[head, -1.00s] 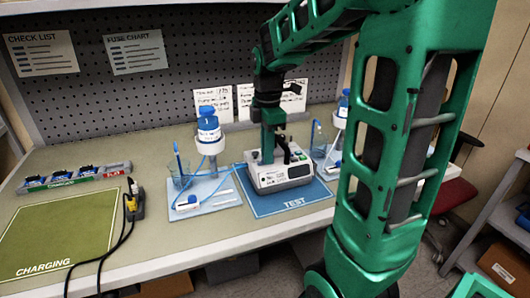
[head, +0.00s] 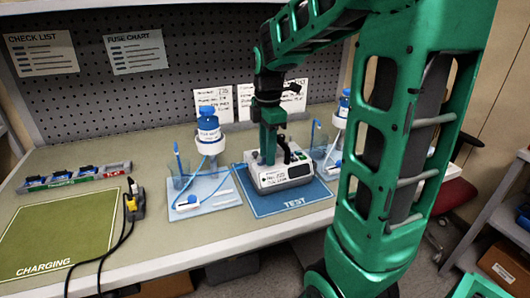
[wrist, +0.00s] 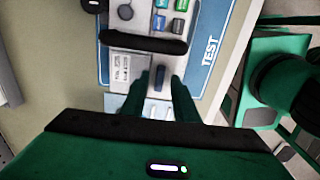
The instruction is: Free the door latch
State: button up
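The infusion pump (head: 284,176) is a pale box with a dark screen and a black handle (wrist: 144,41). It sits on the blue TEST mat (head: 262,203). The wrist view shows its coloured buttons and a small dark blue latch-like lever (wrist: 160,78) on its pale face. My gripper (wrist: 160,88) points down at the pump. Its two green fingertips stand on either side of the lever, with narrow gaps showing, so it looks open. Whether the tips reach down to the lever's level is hard to tell. In the head view my gripper (head: 268,150) partly hides the pump's top.
A blue-capped bottle stand (head: 208,150) and a cup (head: 181,175) stand left of the pump. Another bottle (head: 343,108) is behind right. A row of blue modules (head: 75,175), a CHARGING mat (head: 60,235) and a cabled plug (head: 135,203) lie left.

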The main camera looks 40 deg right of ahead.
notch_tip(320, 180, up, 11)
jog(key=shift+f, duration=0.15)
jog(key=shift+w, duration=0.1)
dwell(0.6)
jog(key=s+f+m, duration=0.6)
jog(key=s+m, duration=0.4)
jog(key=s, duration=0.1)
jog(key=s+f+m, duration=0.7)
jog(key=s+m, duration=0.4)
jog(key=shift+s+a+f, duration=0.15)
jog(key=shift+a+f, duration=0.05)
jog(key=shift+w+f, duration=0.25)
jog(key=shift+w, duration=0.4)
jog(key=shift+o, duration=0.5)
